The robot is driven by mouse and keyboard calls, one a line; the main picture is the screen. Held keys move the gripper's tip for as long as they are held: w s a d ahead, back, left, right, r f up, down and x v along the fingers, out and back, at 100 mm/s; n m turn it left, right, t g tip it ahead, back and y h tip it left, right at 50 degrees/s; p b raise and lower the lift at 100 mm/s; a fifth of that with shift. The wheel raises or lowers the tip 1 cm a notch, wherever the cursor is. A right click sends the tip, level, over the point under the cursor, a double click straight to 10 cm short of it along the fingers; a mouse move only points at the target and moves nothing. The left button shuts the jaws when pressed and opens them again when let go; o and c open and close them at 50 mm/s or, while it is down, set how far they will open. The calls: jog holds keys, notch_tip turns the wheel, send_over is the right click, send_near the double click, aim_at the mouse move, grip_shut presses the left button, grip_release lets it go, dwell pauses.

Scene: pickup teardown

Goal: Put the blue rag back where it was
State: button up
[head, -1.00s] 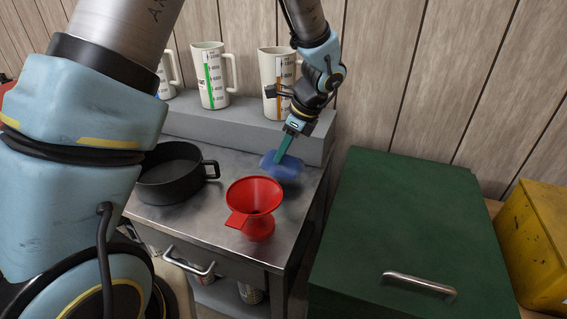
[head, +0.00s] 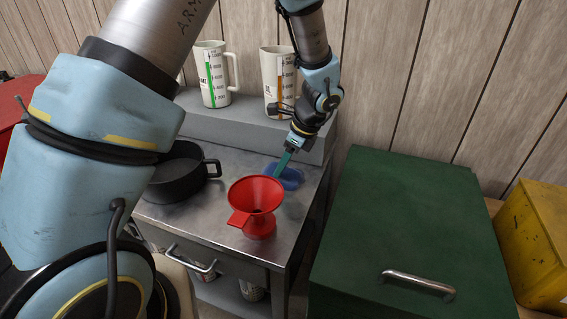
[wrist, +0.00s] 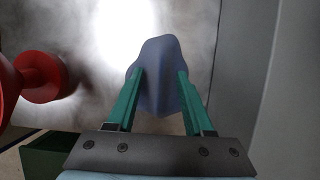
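The blue rag (head: 292,177) is at the back right of the metal worktop, beyond the red funnel. In the wrist view the rag (wrist: 160,62) is a bunched, peaked shape between the two green fingers. My gripper (head: 279,168) points down at the rag from above. In the wrist view my gripper (wrist: 160,73) has a finger against each side of the rag and appears shut on it. The rag looks at or very close to the worktop; I cannot tell whether it bears fully on it.
The red funnel (head: 256,196) stands close in front of the rag. A black pan (head: 178,178) is to the left. Measuring jugs (head: 213,75) stand on the grey raised ledge (head: 240,132) behind. A green chest (head: 410,225) is right of the worktop (head: 205,220).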

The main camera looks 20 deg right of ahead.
jog(key=b+v, duration=0.2)
jog(key=v, duration=1)
jog(key=shift+r, duration=0.2)
jog(key=w+a+n+g+h, duration=0.1)
jog(key=w+a+n, duration=0.1)
jog(key=a+n, duration=0.55)
jog(key=w+a+n+g+h, duration=0.15)
jog(key=a+n, duration=0.25)
jog(key=a, duration=0.7)
jog(key=s+a+f+n+h, duration=0.1)
jog(key=s+a+n, duration=0.3)
jog(key=a+n, duration=1)
jog(key=shift+a+f+t, duration=0.45)
jog(key=shift+a, duration=0.25)
